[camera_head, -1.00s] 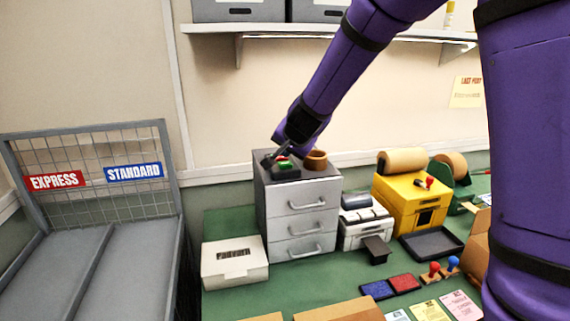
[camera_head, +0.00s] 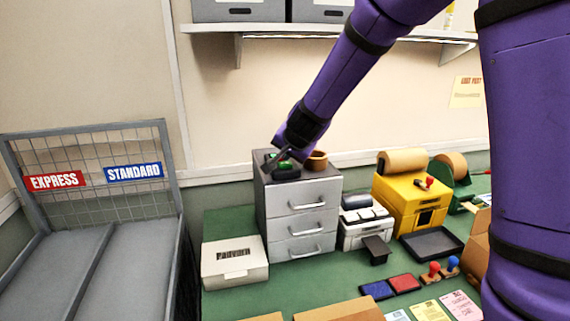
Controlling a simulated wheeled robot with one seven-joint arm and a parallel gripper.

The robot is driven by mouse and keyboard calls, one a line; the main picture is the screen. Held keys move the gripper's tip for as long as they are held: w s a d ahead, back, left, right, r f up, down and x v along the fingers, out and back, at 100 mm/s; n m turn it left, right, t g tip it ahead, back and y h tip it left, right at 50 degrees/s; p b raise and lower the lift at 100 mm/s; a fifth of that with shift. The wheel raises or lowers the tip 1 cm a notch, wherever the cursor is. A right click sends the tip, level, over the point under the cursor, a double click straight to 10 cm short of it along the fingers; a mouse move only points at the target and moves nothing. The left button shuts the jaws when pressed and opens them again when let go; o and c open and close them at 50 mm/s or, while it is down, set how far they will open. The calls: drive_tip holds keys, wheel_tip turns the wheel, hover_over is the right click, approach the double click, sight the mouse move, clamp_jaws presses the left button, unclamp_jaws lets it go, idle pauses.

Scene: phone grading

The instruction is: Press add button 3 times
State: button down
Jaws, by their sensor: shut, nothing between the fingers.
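A small dark button box (camera_head: 286,173) sits on top of the grey drawer cabinet (camera_head: 262,205). A green button (camera_head: 284,164) shows on it. No label on the buttons can be read, so I cannot tell which is the add button. My gripper (camera_head: 268,169) is shut and empty, pointing down and left at the box from above. Its tips are at the left part of the box, and I cannot tell whether they touch it. My gripper and wrist hide part of the box, and the red button does not show.
A brown round pot (camera_head: 316,161) stands on the cabinet just right of the box. A white box (camera_head: 234,262) lies left of the cabinet, and a white device (camera_head: 352,240) stands right of it. A shelf (camera_head: 300,30) runs above.

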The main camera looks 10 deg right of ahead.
sight(286, 163)
drive_tip(key=shift+f, duration=0.4)
idle(0.5)
drive_tip(key=shift+a+r, duration=0.1)
drive_tip(key=shift+r, duration=0.8)
drive_tip(key=shift+r, duration=0.25)
drive_tip(key=shift+r, duration=2.25)
